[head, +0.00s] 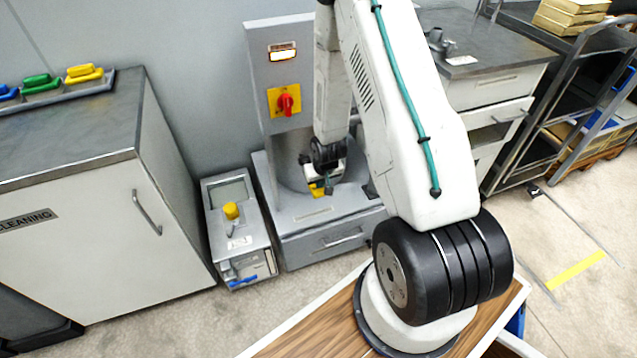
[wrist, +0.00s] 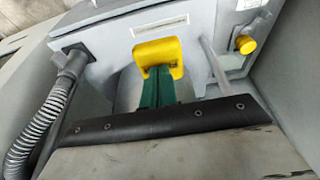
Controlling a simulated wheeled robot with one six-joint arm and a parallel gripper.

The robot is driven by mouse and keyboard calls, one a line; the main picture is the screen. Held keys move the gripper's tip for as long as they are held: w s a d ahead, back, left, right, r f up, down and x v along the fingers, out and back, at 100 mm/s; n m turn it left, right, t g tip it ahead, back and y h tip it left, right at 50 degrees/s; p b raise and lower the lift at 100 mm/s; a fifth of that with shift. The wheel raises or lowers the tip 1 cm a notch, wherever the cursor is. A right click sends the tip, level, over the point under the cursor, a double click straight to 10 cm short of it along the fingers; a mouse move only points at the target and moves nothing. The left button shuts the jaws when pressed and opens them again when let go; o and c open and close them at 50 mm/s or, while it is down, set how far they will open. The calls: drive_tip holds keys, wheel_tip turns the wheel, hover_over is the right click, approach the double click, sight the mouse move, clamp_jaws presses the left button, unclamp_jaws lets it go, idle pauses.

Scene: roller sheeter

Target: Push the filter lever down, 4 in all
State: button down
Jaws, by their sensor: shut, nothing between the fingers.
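The filter lever, seen as a yellow handle (wrist: 157,55), is in the upper middle of the wrist view, right at the tips of my gripper's green fingers. In the head view the yellow handle (head: 317,190) shows small and partly covered, low on the front of the grey machine (head: 270,110). My gripper (wrist: 156,84) is shut, with its fingers together and nothing between them. In the head view my gripper (head: 329,185) is over the machine's base, close by the handle. Whether the fingers touch the handle I cannot tell.
A yellow knob (wrist: 245,44) is right of the handle, and a ribbed grey hose (wrist: 42,125) is at left. A small unit (head: 238,235) with a blue lever stands left of the machine. A red switch (head: 286,102) is higher up. A cabinet (head: 90,220) stands farther left.

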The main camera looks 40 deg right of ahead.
wheel_tip(320, 180, down, 8)
drive_tip(key=shift+s+a, duration=0.15)
drive_tip(key=shift+s, duration=0.1)
idle(0.4)
drive_tip(key=shift+s+r, duration=0.1)
drive_tip(key=shift+r, duration=0.5)
approach(321, 197)
drive_tip(key=shift+s+f, duration=0.15)
drive_tip(key=shift+s, duration=0.5)
drive_tip(key=shift+s+f, duration=0.15)
drive_tip(key=shift+s, duration=0.5)
